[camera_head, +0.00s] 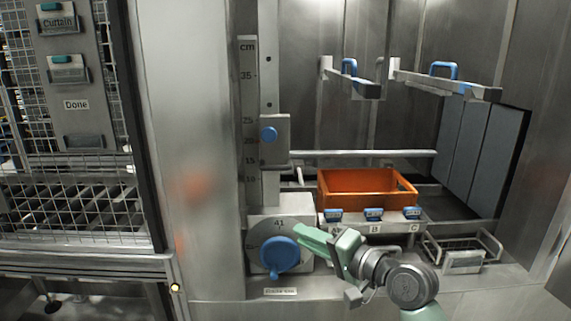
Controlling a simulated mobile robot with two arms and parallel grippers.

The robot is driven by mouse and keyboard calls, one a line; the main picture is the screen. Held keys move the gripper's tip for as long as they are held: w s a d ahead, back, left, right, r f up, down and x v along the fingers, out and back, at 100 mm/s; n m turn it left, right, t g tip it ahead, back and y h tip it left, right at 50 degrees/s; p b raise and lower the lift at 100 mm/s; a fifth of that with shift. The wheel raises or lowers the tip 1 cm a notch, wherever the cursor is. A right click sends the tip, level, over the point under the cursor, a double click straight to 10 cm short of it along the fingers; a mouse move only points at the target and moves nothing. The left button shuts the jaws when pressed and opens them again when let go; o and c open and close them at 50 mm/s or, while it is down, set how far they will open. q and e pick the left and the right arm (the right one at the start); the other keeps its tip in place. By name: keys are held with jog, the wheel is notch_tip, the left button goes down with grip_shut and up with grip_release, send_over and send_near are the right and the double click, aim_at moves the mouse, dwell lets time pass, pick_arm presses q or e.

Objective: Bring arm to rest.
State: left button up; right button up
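My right gripper (306,239) reaches in from the lower right. Its green fingers point left, close to the right side of the blue dial knob (280,254). I cannot tell whether the fingers touch the knob, nor whether they are open or shut. The knob sits on a grey dial plate marked 41. My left gripper is out of view.
An orange crate (345,184) stands behind switches labelled B and C. Blue-handled bars (440,84) project above. A wire rack (463,258) is at right, a mesh panel left.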

jog(key=s+d+f+n+g+h, duration=0.2)
jog(key=s+d+f+h, duration=0.1)
jog(key=s+f, duration=0.65)
jog(key=s+d+f+n+g+h, duration=0.25)
jog(key=s+f, duration=0.35)
jog(key=f, duration=0.6)
jog(key=s+d+f+n+g+h, duration=0.2)
jog(key=s+d+f+h, duration=0.15)
jog(key=s, duration=0.75)
jog(key=s+d+f+n+g+h, duration=0.15)
jog(key=s+d+f, duration=0.35)
jog(key=s, duration=0.5)
notch_tip(320, 180, down, 26)
jog(key=s+f+g, duration=0.1)
jog(key=s+g, duration=0.1)
jog(key=s+d+f+g, duration=0.1)
jog(key=s+d+f, duration=0.2)
jog(key=s+f, duration=1.2)
jog(key=shift+s+d+f+h, duration=0.15)
jog(key=shift+s+f+h, duration=0.3)
jog(key=shift+s, duration=0.25)
